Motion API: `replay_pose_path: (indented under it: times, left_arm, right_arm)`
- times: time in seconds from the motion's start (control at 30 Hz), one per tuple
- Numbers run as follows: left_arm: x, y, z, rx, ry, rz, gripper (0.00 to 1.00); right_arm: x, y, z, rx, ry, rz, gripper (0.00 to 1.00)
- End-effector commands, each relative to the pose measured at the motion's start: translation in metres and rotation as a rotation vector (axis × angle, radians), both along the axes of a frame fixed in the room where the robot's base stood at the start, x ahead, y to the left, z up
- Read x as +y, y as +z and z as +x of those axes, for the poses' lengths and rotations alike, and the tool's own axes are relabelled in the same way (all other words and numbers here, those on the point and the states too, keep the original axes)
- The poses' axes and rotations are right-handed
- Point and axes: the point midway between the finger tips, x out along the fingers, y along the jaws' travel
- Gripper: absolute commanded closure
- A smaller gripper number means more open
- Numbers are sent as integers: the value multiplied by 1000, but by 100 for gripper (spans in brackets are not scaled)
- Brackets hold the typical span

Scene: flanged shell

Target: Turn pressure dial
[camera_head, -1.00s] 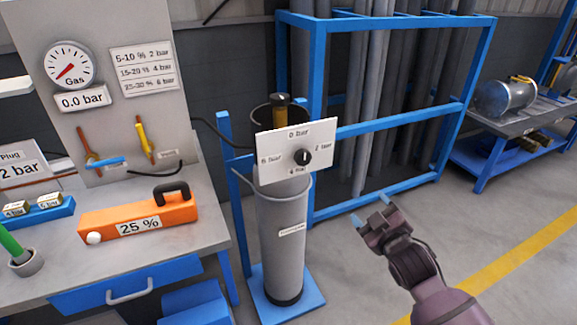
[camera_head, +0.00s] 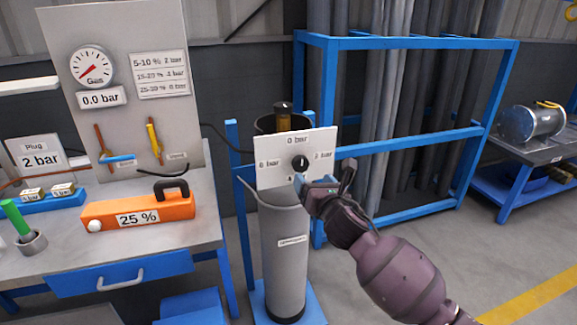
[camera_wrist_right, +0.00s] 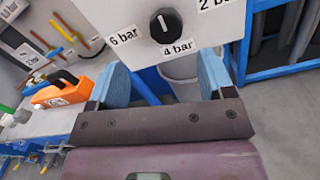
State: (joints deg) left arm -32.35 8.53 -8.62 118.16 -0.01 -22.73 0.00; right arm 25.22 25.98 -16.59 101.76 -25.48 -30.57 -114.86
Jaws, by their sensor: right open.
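The pressure dial (camera_head: 300,163) is a round black knob on a white panel (camera_head: 268,175) marked 0, 2, 4 and 6 bar. The panel stands at the top of a grey cylinder (camera_head: 284,240). In the right wrist view the knob (camera_wrist_right: 165,25) shows with its white pointer mark toward the upper left of its face. My right gripper (camera_head: 325,183) is just below and right of the knob, in front of the panel. Its blue fingers (camera_wrist_right: 158,80) are spread wide with nothing between them, and the knob lies beyond their tips. My left gripper is not in view.
A workbench (camera_head: 195,225) at the left holds an orange device (camera_head: 140,211) reading 25 % and a board with a gas gauge (camera_head: 92,67) and a 0.0 bar sign (camera_head: 100,97). A blue rack (camera_head: 400,42) with grey pipes stands behind.

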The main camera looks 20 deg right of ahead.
Motion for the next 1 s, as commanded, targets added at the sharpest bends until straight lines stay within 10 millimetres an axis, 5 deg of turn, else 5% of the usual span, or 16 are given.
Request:
replay_pose_path:
  times: [0.2,0.53,1.0]
  left_arm:
    - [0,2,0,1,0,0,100]
    - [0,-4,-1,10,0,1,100]
    - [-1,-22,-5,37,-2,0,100]
  right_arm:
    - [-4,-2,0,-13,-26,-348,25]
    - [-4,-4,8,-16,-28,-488,25]
    - [-1,-7,81,-13,-27,-484,25]
